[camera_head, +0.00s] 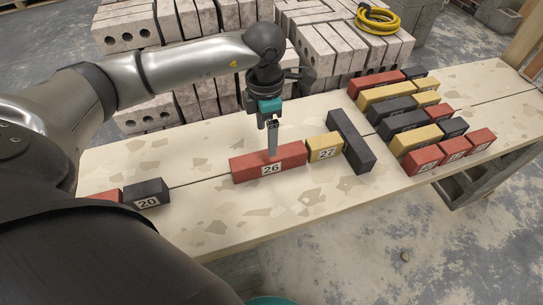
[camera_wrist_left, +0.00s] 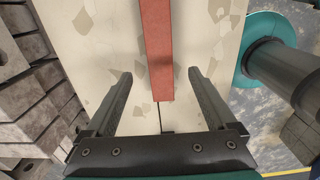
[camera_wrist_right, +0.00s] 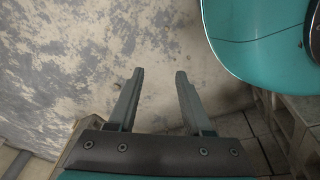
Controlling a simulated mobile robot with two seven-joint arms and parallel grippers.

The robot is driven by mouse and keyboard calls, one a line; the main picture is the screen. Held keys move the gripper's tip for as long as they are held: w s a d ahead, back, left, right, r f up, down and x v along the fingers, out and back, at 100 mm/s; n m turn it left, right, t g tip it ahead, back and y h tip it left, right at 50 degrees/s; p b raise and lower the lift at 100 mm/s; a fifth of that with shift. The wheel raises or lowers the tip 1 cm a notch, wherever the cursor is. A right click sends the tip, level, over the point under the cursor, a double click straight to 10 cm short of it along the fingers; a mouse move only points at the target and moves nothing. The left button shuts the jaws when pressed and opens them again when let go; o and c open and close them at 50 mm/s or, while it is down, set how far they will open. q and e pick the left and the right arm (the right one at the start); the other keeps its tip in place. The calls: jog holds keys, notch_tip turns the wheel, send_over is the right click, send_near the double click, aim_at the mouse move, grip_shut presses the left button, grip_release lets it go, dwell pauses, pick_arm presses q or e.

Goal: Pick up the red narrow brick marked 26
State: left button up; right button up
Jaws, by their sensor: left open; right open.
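The red narrow brick marked 26 (camera_head: 247,169) lies on the pale work board (camera_head: 230,210), its label facing the front. My left gripper (camera_head: 272,145) is over the brick, pointing down. In the left wrist view the red brick (camera_wrist_left: 157,50) runs between the two open fingers of the left gripper (camera_wrist_left: 157,85), with a gap on each side. The fingers are not touching it there. In the right wrist view my right gripper (camera_wrist_right: 158,75) is open and empty, over bare floor.
A yellow brick marked 27 (camera_head: 318,143) stands close to the right end of brick 26, with a dark brick (camera_head: 352,143) beyond it. A dark brick marked 20 (camera_head: 146,189) lies to the left. Rows of bricks (camera_head: 407,108) lie at the right. Grey blocks (camera_head: 130,38) are stacked behind.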

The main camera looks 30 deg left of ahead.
aim_at(269, 160)
pick_arm(q)
notch_tip(269, 160, down, 4)
jog(key=shift+f+b, duration=0.2)
jog(key=shift+b, duration=0.45)
jog(key=shift+w+d+f+b, duration=0.1)
jog(key=shift+f+b, duration=0.6)
jog(key=shift+f, duration=0.95)
jog(key=shift+f+b, duration=0.75)
jog(key=shift+f, duration=0.85)
pick_arm(e)
jog(key=w+a+r, duration=0.3)
jog(key=w+r, duration=0.1)
jog(key=r, duration=0.4)
jog(key=shift+w+t, duration=0.3)
jog(key=shift+w, duration=0.05)
pick_arm(q)
jog(key=shift+w, duration=0.1)
grip_shut()
jog(key=shift+r, duration=0.1)
